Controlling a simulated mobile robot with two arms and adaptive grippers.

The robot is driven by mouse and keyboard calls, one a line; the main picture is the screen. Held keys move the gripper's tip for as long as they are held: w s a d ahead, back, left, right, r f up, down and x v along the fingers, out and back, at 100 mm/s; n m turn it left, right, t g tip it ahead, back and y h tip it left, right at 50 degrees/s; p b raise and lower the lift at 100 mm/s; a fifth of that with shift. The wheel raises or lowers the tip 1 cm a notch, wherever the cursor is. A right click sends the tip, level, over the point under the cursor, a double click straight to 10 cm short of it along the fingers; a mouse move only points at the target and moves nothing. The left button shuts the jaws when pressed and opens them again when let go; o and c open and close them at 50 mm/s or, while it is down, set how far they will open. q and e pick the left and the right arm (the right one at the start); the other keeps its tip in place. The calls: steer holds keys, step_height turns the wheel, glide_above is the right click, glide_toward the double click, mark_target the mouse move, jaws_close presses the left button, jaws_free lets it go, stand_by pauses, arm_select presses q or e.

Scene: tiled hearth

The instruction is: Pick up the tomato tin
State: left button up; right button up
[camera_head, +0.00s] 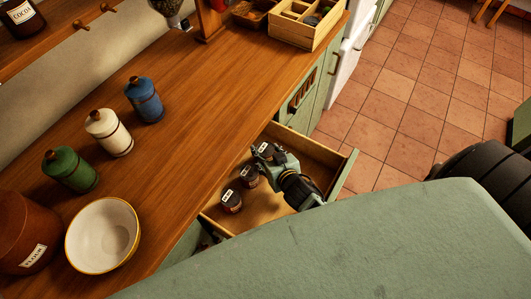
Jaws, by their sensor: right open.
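A pulled-out wooden drawer (318,151) below the counter holds small dark tins with pale labels. One tin (231,201) stands near the drawer's front left, and a second tin (249,176) stands just beyond it. The labels are too small to read, so I cannot tell which is the tomato tin. My right gripper (264,157) is open, reaching into the drawer beside the second tin. A pale label-like patch shows at its fingers; I cannot tell whether a further tin is between them. My left gripper is not in view.
On the wooden counter (190,130) stand green (69,170), white (108,132) and blue (145,99) canisters, a white bowl (103,236) and a brown flour canister (27,235). A wooden box (300,33) with compartments stands at the back. Tiled floor (410,90) lies open to the right.

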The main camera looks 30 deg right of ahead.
steer(key=shift+c, duration=0.6)
steer(key=c, duration=0.9)
